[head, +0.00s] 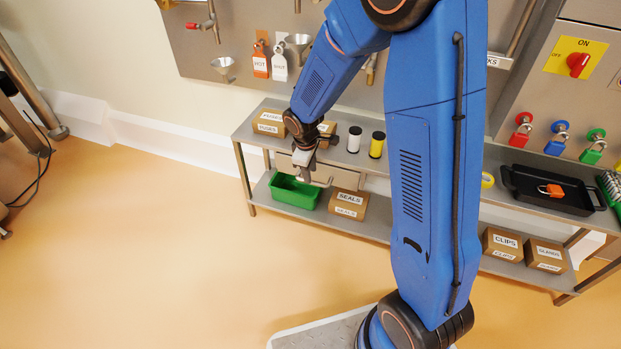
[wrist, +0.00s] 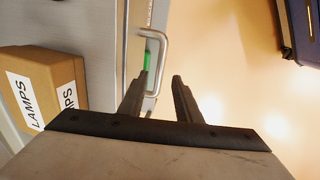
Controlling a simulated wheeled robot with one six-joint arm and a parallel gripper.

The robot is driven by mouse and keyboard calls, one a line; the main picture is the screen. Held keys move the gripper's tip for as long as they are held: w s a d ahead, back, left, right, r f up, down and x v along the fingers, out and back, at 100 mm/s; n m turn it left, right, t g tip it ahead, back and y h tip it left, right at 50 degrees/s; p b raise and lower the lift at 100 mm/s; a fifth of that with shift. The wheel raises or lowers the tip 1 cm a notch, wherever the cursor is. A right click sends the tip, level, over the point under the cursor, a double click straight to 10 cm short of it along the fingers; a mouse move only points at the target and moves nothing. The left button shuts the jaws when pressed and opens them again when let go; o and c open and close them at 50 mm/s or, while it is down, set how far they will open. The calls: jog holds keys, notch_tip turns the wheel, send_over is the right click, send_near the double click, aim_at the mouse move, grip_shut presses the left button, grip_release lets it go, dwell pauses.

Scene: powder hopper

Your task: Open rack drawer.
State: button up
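The handle's bar lies just ahead of and partly between the fingertips; contact is not clear.
A green bin (head: 294,192) and a SEALS box (head: 348,204) sit on the lower shelf. A LAMPS box (wrist: 45,80) is close left of my gripper. A white and a yellow spool (head: 377,145) stand on top. The floor (head: 160,250) in front is clear.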

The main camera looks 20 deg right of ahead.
jog(key=shift+w+d+f, duration=0.15)
jog(key=shift+w+f, duration=0.05)
jog(key=shift+f, duration=0.85)
jog(key=shift+w+d+f, duration=0.1)
jog(key=shift+w+f, duration=0.05)
jog(key=shift+f, duration=0.85)
jog(key=shift+c, duration=0.7)
grip_shut()
